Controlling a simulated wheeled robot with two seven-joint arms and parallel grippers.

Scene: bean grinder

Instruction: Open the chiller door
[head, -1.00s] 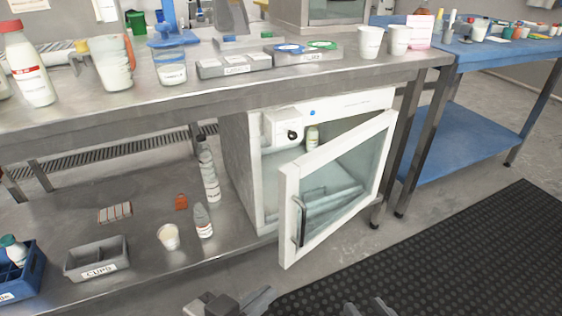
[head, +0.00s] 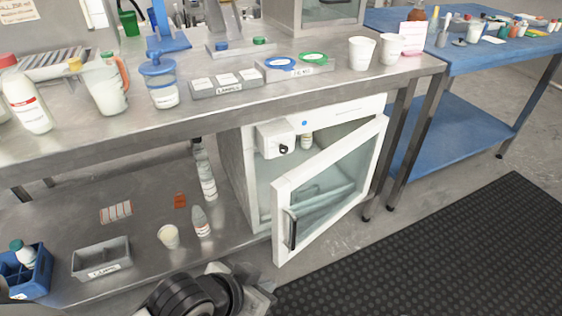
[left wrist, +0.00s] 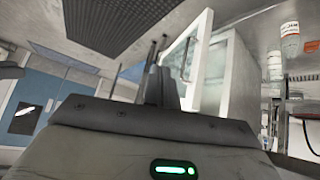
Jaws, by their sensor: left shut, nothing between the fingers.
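The chiller (head: 240,175) is a white cabinet under the steel bench. Its glass-panelled door (head: 277,215) stands ajar, swung outward to the right, with a dark vertical handle (head: 292,229) on its front. The door also shows in the left wrist view (left wrist: 178,52), beyond the fingers. My left gripper (left wrist: 157,75) is shut and empty. In the head view, my left arm's dark wrist is at the bottom, in front of and left of the door, apart from it. My right gripper is out of view.
On the lower shelf are bottles (head: 201,222), a cup (head: 168,236), a grey tray (head: 101,258) and a blue crate (head: 40,280). A blue table (head: 450,130) stands at right. The black floor mat (head: 440,250) is clear.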

